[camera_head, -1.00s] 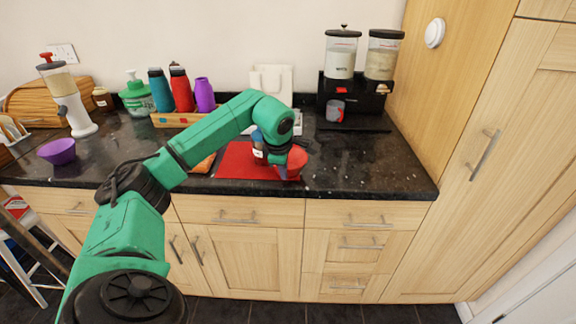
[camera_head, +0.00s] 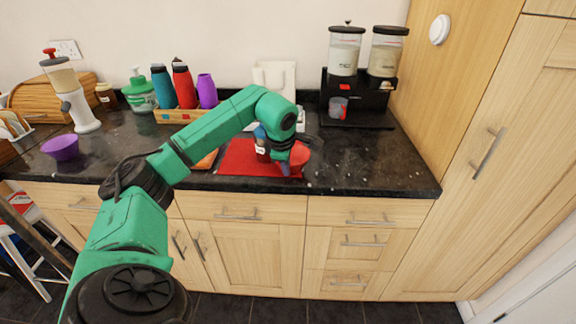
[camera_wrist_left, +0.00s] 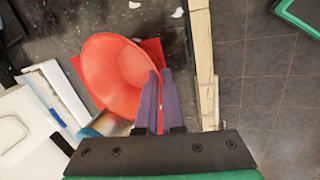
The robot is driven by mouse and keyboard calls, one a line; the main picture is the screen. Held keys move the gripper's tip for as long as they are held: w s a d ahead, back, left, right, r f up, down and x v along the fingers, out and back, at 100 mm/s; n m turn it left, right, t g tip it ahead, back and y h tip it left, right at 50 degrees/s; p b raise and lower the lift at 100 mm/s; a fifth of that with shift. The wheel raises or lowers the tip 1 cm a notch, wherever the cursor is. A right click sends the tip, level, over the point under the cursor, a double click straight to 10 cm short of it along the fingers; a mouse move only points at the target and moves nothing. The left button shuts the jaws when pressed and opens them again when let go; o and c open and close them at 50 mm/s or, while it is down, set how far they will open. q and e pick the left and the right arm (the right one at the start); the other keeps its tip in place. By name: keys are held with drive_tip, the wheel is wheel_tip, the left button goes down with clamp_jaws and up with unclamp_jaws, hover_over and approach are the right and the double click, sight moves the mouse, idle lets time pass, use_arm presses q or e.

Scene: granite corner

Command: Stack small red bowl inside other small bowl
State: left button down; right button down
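A small red bowl (camera_head: 299,157) is at the right end of the red mat near the counter's front edge. In the left wrist view the bowl (camera_wrist_left: 113,72) is tilted and its inside faces the camera. My left gripper (camera_wrist_left: 158,80) has its two purple fingers closed on the bowl's rim, with a thin red strip showing between them. In the head view the left gripper (camera_head: 284,165) is partly hidden by its wrist and the bowl. A small purple bowl (camera_head: 61,148) sits upright and apart at the far left of the counter. My right gripper is not in view.
The red mat (camera_head: 235,160) lies under my left wrist. A wooden tray (camera_head: 172,117) with several bottles stands behind my arm. A black dispenser stand (camera_head: 352,103) with a cup is at the back right. The right counter is clear.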

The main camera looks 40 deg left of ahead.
use_arm(q)
wheel_tip(320, 180, up, 20)
drive_tip(key=p, duration=0.2)
